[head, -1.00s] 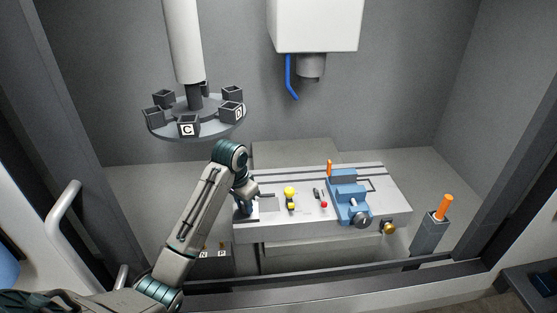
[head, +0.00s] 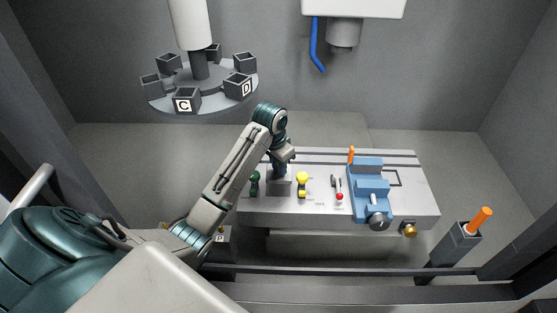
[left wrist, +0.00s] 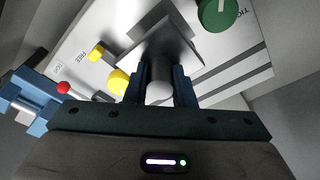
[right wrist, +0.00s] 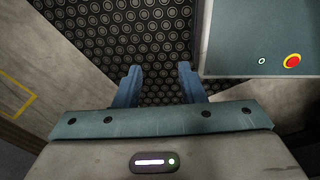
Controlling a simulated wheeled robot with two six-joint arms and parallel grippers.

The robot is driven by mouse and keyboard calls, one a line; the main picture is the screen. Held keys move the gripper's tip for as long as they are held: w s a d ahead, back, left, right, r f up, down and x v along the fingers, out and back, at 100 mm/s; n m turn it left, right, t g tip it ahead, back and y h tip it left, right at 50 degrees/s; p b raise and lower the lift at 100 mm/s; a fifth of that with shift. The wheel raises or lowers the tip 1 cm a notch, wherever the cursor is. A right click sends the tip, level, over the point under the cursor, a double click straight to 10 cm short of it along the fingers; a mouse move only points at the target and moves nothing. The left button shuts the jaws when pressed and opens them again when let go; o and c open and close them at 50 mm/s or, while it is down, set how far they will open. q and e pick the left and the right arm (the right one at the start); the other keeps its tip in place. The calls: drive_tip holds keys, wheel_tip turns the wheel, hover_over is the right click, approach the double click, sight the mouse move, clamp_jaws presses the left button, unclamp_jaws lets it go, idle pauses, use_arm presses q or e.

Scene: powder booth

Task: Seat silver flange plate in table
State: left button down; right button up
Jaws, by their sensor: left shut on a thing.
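The silver flange plate (head: 279,187) is a grey square plate at the left part of the table (head: 290,218). My left gripper (head: 279,172) is above it, shut on its round stem. In the left wrist view the stem (left wrist: 160,92) stands between the blue fingers (left wrist: 165,85), with the plate (left wrist: 160,45) beyond. The plate covers the area where the table's dark recess lies. I cannot tell whether it touches the table or hangs just above it. My right gripper (right wrist: 160,80) is open and empty, away from the table over a studded floor mat.
A green knob (head: 255,182) stands left of the plate and a yellow knob (head: 302,182) right of it. Farther right are a red-tipped lever (head: 339,190) and a blue vise (head: 371,190). A lettered carousel (head: 200,85) hangs at the back left. A panel (right wrist: 240,40) is beside my right gripper.

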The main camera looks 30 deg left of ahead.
sight(277, 173)
use_arm(q)
drive_tip(key=shift+f, duration=0.45)
drive_tip(key=shift+s, duration=0.15)
drive_tip(key=shift+f, duration=0.7)
drive_tip(key=shift+f+b, duration=0.35)
drive_tip(key=shift+f, duration=0.3)
use_arm(e)
drive_tip(key=shift+w+d+f, duration=0.15)
drive_tip(key=shift+w+f, duration=0.15)
drive_tip(key=shift+w, duration=0.45)
use_arm(q)
drive_tip(key=shift+f, duration=0.15)
use_arm(e)
drive_tip(key=shift+d, duration=0.15)
